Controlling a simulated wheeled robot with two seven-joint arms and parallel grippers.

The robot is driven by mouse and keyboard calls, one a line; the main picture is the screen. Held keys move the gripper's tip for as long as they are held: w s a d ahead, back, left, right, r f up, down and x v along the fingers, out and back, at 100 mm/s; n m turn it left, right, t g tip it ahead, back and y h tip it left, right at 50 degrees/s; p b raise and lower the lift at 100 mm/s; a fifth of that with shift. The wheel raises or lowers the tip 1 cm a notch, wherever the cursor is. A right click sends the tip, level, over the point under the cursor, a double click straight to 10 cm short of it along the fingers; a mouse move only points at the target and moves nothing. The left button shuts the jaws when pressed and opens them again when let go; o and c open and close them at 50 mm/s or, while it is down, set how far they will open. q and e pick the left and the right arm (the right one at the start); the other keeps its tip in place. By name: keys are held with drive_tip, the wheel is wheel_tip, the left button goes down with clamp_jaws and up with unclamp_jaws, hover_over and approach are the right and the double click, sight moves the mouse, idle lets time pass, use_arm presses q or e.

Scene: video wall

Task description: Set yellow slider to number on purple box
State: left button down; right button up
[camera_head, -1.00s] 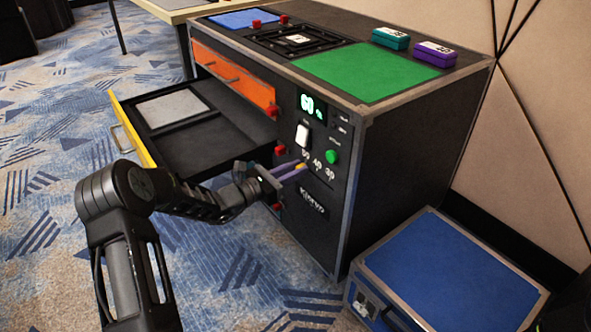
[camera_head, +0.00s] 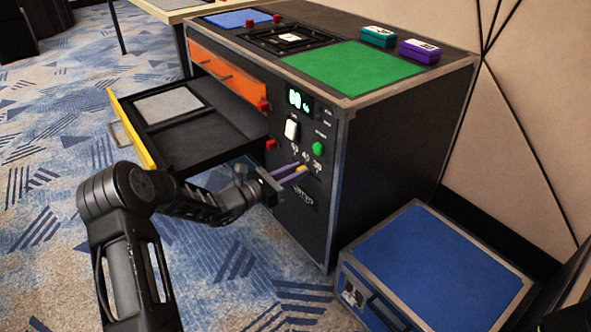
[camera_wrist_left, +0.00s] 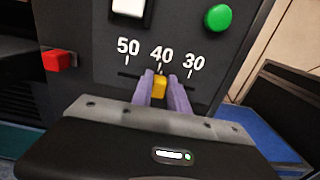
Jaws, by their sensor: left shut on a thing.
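The yellow slider (camera_wrist_left: 160,88) stands in its slot directly below the 40 mark, between the 50 and 30 marks. My left gripper (camera_head: 301,171) is shut on it, with its purple fingers on either side of the slider in the left wrist view (camera_wrist_left: 160,91). The slot is on the black cabinet's front panel. The purple box (camera_head: 419,50) lies on the cabinet top at the back right. It has a white label with a number that looks like 30, but is too small to be sure. My right gripper is not in view.
A teal box (camera_head: 378,36) lies left of the purple box. A white switch (camera_head: 291,129) and green button (camera_head: 318,148) sit above the slider marks. An open drawer (camera_head: 150,147) juts out at left. A blue-topped case (camera_head: 440,265) stands at right.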

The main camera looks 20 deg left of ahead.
use_arm(q)
drive_tip(key=shift+a, duration=0.15)
drive_tip(key=c, duration=1.3)
unclamp_jaws()
drive_tip(key=p+v, duration=0.2)
drive_tip(key=v, duration=0.5)
drive_tip(key=shift+s+a, duration=0.15)
drive_tip(key=shift+s, duration=0.15)
